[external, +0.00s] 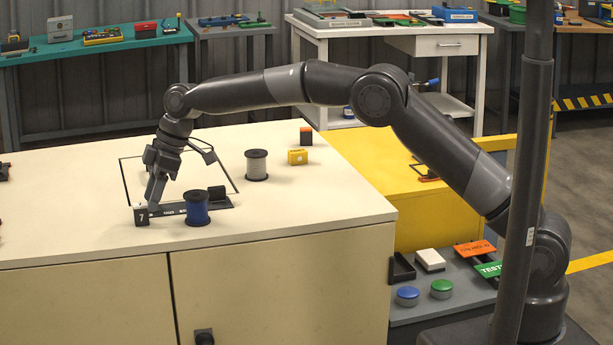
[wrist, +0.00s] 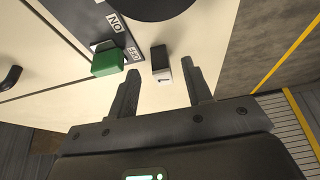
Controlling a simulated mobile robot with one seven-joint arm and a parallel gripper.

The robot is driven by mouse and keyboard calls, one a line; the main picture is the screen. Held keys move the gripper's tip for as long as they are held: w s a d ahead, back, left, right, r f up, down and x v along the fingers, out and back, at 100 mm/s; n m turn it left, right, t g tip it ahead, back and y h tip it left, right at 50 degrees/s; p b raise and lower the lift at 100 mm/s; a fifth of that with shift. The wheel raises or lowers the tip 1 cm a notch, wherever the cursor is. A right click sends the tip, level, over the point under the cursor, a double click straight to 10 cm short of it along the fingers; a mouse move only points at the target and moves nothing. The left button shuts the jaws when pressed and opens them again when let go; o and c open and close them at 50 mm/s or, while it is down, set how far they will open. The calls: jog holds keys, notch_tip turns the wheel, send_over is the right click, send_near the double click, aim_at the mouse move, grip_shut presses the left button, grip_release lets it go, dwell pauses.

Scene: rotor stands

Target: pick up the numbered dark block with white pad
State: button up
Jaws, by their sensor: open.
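A small dark block with a white, numbered pad (wrist: 161,62) shows in the wrist view, between my fingertips or just beyond them. The numeral on the pad is hard to read there. In the external view a dark block marked 7 (external: 141,217) stands at the left end of a black labelled strip; I cannot tell for certain that it is the same block. My gripper (external: 153,204) points down close to it, and its fingers are open (wrist: 160,70) on either side of the block in the wrist view. I cannot tell whether a finger touches it.
A blue spool (external: 196,209) stands close by on the right, on the cream cabinet top (external: 290,205). A grey spool (external: 256,165) and a yellow block (external: 298,157) stand farther right.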

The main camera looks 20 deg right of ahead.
aim_at(146, 203)
jog(key=x, duration=0.3)
jog(key=shift+a+f, duration=0.25)
jog(key=shift+a, duration=0.1)
jog(key=shift+c, duration=0.3)
grip_shut()
jog(key=shift+r, duration=0.1)
